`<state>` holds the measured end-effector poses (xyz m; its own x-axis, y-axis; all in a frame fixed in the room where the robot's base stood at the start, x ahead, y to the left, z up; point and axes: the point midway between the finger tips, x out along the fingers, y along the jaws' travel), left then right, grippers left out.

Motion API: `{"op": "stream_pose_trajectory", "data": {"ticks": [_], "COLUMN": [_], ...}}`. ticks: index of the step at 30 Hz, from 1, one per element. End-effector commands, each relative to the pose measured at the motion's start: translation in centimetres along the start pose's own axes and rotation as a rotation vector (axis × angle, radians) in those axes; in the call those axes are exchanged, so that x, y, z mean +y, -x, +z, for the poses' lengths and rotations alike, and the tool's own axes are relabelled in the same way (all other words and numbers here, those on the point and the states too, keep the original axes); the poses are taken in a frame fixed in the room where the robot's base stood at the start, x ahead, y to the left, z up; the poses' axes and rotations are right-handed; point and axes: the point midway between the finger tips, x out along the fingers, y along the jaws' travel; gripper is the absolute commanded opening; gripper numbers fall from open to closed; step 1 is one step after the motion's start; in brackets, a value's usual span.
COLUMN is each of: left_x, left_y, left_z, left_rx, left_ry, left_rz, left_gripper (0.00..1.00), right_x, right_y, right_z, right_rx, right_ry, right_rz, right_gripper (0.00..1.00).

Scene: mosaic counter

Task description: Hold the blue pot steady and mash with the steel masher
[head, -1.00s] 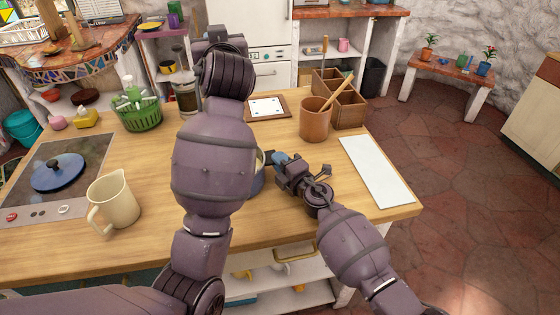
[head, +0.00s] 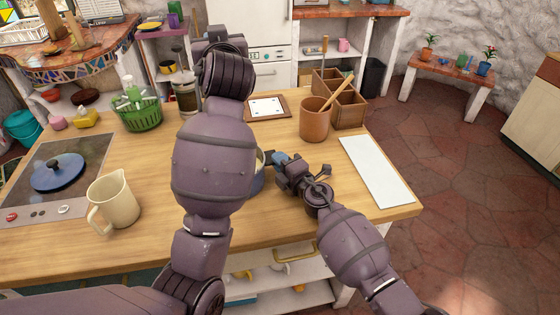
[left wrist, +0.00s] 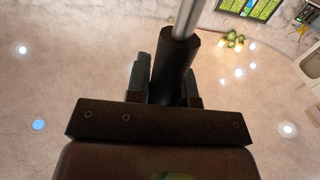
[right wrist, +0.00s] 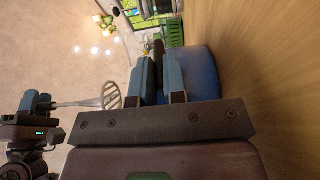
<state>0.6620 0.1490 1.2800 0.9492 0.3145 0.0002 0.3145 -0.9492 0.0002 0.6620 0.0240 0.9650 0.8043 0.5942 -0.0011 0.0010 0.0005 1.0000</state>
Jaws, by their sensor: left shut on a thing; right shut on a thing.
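The blue pot (head: 259,180) stands on the wooden counter, mostly hidden behind my left arm in the head view. Its blue side shows in the right wrist view (right wrist: 204,72). My right gripper (head: 281,161) is shut at the pot's right side, its fingers closed on a dark part that looks like a handle. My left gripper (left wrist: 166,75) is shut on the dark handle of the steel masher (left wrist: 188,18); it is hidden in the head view. In the right wrist view the masher's slotted head (right wrist: 108,95) is held above the pot, apart from it.
A cream jug (head: 113,200) and a blue lid (head: 58,172) on the cooktop are at the left. A brown crock (head: 314,122) with a wooden spoon stands behind my right gripper, beside a wooden divided box (head: 350,108). A white board (head: 376,170) lies at right.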

Motion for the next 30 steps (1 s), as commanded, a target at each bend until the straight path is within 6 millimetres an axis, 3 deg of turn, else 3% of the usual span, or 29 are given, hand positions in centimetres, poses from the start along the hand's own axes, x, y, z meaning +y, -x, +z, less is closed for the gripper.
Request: {"op": "stream_pose_trajectory", "data": {"ticks": [17,24,30], "left_x": [0.0,-2.6,-3.3], "left_y": [0.0,-1.1,-1.8], "left_z": [0.0,1.0,2.4], "left_rx": [0.001,0.004,0.003], "left_ry": [0.000,-0.005,-0.007], "left_rz": [0.000,-0.024,0.109], "left_gripper": [0.00,0.00,0.00], "right_x": [-0.2,-0.2,-0.2], "right_y": [0.1,0.1,0.1], "right_z": [0.0,0.0,0.0], "right_rx": [0.000,0.000,0.000], "right_ry": [0.000,0.000,0.000], "right_rz": [-0.003,-0.003,-0.003], "right_gripper": [0.00,0.00,0.00]}}
